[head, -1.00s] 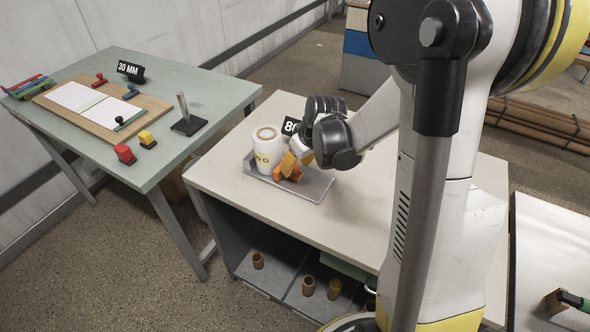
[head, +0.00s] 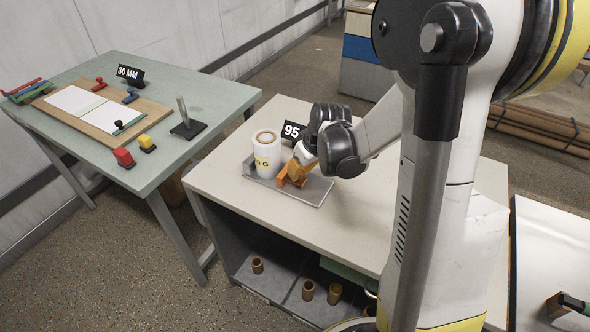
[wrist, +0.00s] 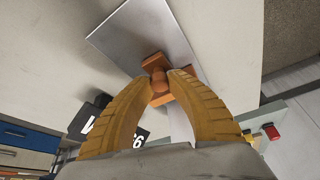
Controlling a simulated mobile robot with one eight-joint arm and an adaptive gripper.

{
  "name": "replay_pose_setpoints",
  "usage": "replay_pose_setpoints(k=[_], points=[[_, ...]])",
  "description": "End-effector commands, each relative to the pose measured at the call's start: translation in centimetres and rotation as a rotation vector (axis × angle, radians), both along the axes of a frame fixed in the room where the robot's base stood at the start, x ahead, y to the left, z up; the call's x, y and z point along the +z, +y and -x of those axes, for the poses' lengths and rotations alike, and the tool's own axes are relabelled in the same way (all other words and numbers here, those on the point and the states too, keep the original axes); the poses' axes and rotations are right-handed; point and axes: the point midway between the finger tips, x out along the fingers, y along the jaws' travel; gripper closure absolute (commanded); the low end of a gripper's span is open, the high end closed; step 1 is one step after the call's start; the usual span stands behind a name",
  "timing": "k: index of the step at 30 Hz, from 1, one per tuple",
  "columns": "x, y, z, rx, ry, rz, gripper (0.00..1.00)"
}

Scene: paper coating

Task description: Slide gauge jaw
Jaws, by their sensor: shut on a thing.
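An orange piece with a knob (head: 291,178) sits on a grey metal plate (head: 318,190) on the cream bench, just right of a white cup-like cylinder (head: 267,155). It also shows in the wrist view, orange block and rounded knob (wrist: 157,68) on the plate (wrist: 150,28). My gripper (head: 301,160) reaches it from the right. In the wrist view my yellow ribbed fingers (wrist: 163,78) close around the knob. The fingers hide part of the orange piece.
A green table (head: 200,90) at left holds a board with white sheets (head: 75,100), a 30 MM sign (head: 130,75), red and yellow blocks and a post on a black base (head: 187,125). Below the bench top are several small brown cylinders. The bench's front right is clear.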

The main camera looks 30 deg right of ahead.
Motion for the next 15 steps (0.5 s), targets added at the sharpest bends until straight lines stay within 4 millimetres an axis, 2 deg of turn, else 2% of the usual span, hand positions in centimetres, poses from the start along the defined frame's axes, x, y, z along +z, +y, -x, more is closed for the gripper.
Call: replay_pose_setpoints(k=[3,5,13,14,15], points=[[-0.1,-1.3,1.8,-0.005,0.002,0.002,1.0],[-0.1,-1.6,2.4,-0.004,0.002,0.001,1.0],[-0.1,-1.7,2.6,-0.001,0.004,0.004,1.0],[-0.2,-1.7,2.6,-0.001,0.004,0.004,0.72],[-0.1,-1.7,2.6,-0.001,0.004,0.004,0.6]])
